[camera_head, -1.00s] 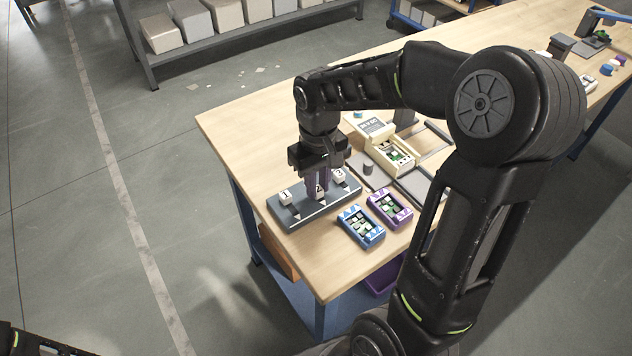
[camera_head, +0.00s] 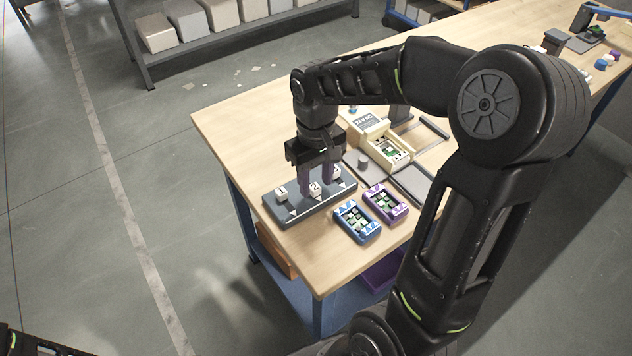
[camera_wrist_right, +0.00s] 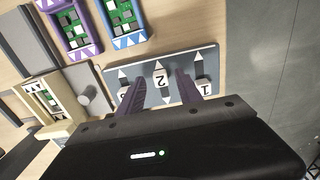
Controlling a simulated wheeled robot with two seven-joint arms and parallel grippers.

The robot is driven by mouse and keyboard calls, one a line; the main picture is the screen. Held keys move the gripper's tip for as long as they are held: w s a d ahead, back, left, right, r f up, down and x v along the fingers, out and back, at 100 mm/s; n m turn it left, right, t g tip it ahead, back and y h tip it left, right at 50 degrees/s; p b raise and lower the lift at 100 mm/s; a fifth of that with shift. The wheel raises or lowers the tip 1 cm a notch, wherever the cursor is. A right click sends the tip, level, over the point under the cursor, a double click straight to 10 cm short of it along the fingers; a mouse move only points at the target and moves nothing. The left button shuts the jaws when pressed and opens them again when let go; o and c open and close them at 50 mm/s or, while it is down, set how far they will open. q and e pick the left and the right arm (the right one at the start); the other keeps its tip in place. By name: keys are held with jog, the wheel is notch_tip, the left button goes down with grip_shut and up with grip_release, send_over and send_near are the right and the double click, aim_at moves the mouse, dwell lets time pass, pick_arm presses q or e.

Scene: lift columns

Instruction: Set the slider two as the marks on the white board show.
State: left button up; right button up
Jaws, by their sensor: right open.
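A grey slider panel (camera_head: 284,215) lies on the table with three white numbered blocks. Slider two (camera_head: 315,189) stands between slider one (camera_head: 282,192) and slider three (camera_head: 338,172), partly hidden by my fingers. My right gripper (camera_head: 318,190) is open, its purple fingers spread on either side of slider two. In the right wrist view, slider two (camera_wrist_right: 161,77) shows between the fingertips with a visible gap each side. White triangular marks lie on the panel by the sliders. I cannot make out marks on a white board. My left gripper is not in view.
A blue tray (camera_head: 342,229) and a purple tray (camera_head: 399,217) hold small parts right of the panel. A cream box (camera_head: 387,163) with a pale label (camera_head: 368,124) and a grey peg (camera_head: 363,160) stand behind. The table's left part is clear.

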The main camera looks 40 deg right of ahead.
aim_at(316, 188)
notch_tip(316, 188, up, 7)
jog(key=shift+f, duration=0.1)
dwell(0.7)
